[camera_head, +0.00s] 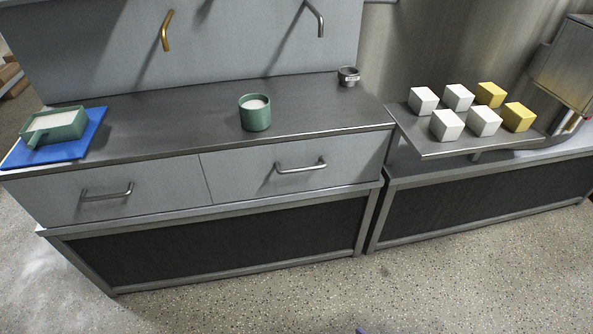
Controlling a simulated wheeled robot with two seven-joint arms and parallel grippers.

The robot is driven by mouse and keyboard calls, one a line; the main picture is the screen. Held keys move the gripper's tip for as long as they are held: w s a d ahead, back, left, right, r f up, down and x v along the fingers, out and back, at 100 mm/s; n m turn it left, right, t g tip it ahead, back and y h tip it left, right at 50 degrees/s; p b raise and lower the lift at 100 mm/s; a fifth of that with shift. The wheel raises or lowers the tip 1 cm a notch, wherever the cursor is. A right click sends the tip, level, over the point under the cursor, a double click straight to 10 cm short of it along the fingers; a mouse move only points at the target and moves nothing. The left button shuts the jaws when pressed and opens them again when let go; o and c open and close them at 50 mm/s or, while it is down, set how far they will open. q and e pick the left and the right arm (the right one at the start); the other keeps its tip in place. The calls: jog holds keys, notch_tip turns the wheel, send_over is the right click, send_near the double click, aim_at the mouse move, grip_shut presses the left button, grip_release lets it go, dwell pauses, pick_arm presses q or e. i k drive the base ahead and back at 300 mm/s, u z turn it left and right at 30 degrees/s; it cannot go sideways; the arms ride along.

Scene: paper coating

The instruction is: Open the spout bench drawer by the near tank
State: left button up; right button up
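The spout bench (190,122) stands in front of me with a dark metal top and two grey drawers side by side. The left drawer (160,202) has a silver bar handle (108,192). The right drawer (345,158) has a like handle (301,166) and lies at the end nearer the large metal tank (450,40). Both drawers look closed. A brass spout (166,32) and a grey spout (315,18) stick out of the panel above the bench.
A green cup (255,113) with white content and a small metal cup (348,76) stand on the bench. A green handled container (55,127) sits on a blue mat (88,143). A tray (432,150) holds white and yellow cubes. The floor (300,296) in front is clear.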

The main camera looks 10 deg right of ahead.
aim_at(262, 170)
jog(key=z, duration=0.05)
jog(key=i, duration=1.05)
jog(key=z, duration=0.45)
